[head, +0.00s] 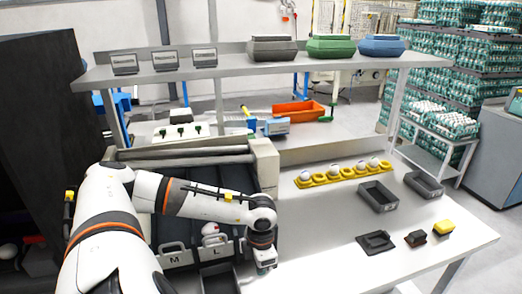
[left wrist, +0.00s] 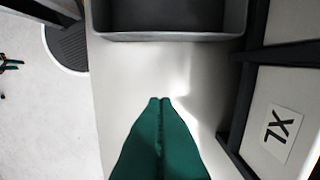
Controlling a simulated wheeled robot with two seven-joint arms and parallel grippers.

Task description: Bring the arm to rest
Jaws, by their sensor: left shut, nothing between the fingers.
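My left arm (head: 205,204) reaches in from the left in the head view, over the labelled lanes at the table's left part. My left gripper (head: 264,268) points down near the table's front edge, right of the lane marked L. In the left wrist view its green fingers (left wrist: 160,100) are together with nothing between them, above bare white table. My right gripper is not seen.
A yellow egg tray (head: 343,173) holding several white eggs lies on the white table (head: 330,235). Two grey bins (head: 378,196) (head: 424,183) stand to its right.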

